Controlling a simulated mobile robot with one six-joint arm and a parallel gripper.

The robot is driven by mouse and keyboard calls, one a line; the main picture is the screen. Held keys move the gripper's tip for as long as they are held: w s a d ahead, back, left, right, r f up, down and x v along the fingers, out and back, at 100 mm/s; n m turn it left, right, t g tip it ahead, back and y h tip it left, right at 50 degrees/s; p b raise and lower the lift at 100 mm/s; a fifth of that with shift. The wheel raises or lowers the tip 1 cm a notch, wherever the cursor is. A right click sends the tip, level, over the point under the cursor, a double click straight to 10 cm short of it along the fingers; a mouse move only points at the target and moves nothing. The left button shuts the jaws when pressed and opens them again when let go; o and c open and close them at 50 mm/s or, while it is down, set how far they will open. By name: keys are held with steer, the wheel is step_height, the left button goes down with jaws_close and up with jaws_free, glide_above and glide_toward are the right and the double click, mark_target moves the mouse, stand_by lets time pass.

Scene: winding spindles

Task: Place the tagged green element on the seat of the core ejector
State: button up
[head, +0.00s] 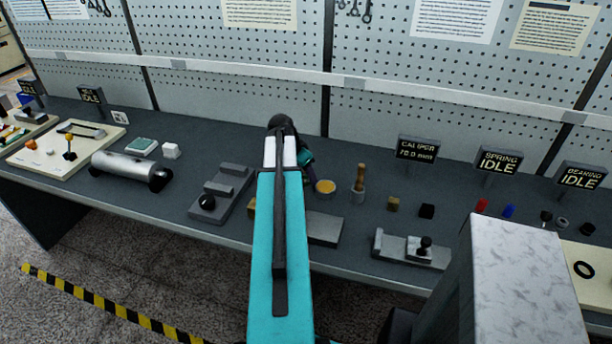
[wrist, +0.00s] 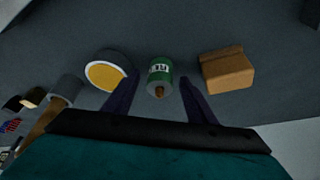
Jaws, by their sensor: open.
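A green cylinder with a white printed tag (wrist: 160,70) stands out in the wrist view, with a brown peg-like end toward me. My gripper (wrist: 160,80) is open, one dark finger on each side of the cylinder. I cannot tell whether either finger touches it. In the head view my arm hides the cylinder and most of the gripper. No sign there reads core ejector. A grey fixture with a black knob (head: 222,190) is left of my arm, and I cannot tell whether it is the ejector.
A round yellow-filled dish (wrist: 107,73) is close left of the cylinder and a brown notched block (wrist: 228,69) close right. A wooden-handled tool in a grey cup (head: 358,195) stands right of the dish. A caliper fixture (head: 410,252) is farther right. A pegboard (head: 230,90) backs the bench.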

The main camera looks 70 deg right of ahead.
steer(key=shift+f, duration=0.15)
steer(key=shift+c, duration=0.4)
steer(key=c, duration=1.1)
steer(key=shift+r, duration=0.2)
steer(key=shift+c, duration=0.2)
step_height(320, 180, up, 10)
steer(key=b, duration=0.2)
steer(key=shift+f+b, duration=0.2)
steer(key=shift+b, duration=0.15)
